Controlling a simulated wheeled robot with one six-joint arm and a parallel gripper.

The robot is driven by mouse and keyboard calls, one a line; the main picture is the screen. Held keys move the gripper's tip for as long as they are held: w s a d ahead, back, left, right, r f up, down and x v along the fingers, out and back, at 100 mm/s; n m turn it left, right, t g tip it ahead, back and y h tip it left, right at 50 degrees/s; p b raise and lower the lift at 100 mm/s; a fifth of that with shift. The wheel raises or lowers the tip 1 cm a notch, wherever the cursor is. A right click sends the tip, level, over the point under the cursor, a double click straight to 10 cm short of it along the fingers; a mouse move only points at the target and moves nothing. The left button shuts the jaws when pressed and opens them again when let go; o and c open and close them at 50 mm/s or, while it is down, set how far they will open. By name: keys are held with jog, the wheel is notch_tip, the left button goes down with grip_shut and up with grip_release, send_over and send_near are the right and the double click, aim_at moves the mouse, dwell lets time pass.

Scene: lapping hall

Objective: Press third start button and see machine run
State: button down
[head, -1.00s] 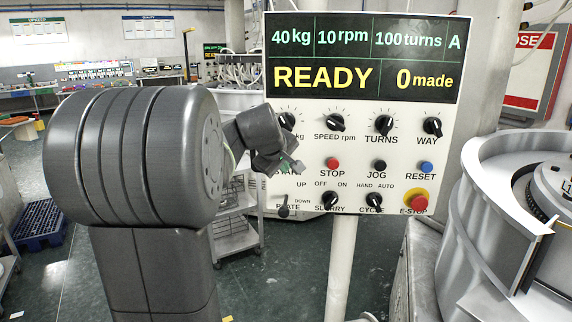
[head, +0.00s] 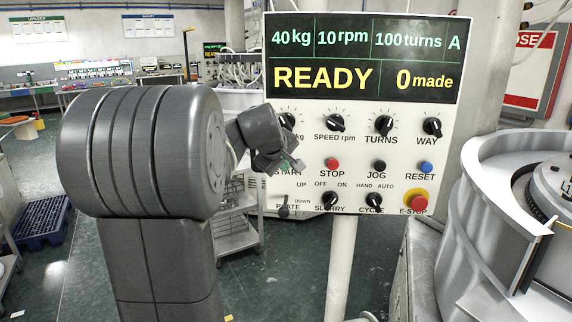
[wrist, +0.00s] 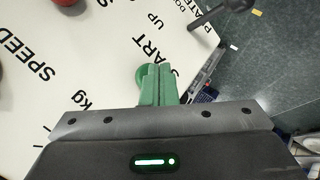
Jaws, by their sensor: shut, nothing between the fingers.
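The control panel (head: 300,110) faces me in the head view. Its display (head: 365,58) reads READY, 0 made, 40 kg, 10 rpm, 100 turns. My gripper (head: 297,164) is in front of the panel's left side, by the START label (head: 284,173). In the wrist view its green fingers (wrist: 157,72) are shut together and empty. A green round button (wrist: 142,76) shows partly behind the fingertips, beside the START lettering; the rest is hidden. I cannot tell whether the fingers touch it. In the head view my gripper hides this button.
The red STOP (head: 332,164), black JOG (head: 379,166) and blue RESET (head: 426,168) buttons lie to the right, with the E-STOP (head: 416,201) below. Knobs and the PLATE lever (head: 283,206) are close by. A round metal machine (head: 500,200) stands at right.

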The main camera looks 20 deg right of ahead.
jog(key=shift+w+d, duration=0.2)
jog(key=shift+w, duration=0.15)
dwell(0.4)
jog(key=shift+s+a, duration=0.1)
jog(key=shift+s, duration=0.05)
jog(key=shift+s+a, duration=0.35)
jog(key=shift+s, duration=0.25)
jog(key=shift+s+a+b, duration=0.35)
jog(key=shift+s+a, duration=0.1)
jog(key=shift+s, duration=0.3)
jog(key=shift+s+a+b, duration=0.3)
jog(key=shift+s+a, duration=0.1)
jog(key=shift+s, duration=0.3)
jog(key=shift+s+a+b, duration=0.35)
jog(key=shift+s+a, duration=0.1)
jog(key=shift+s, duration=0.3)
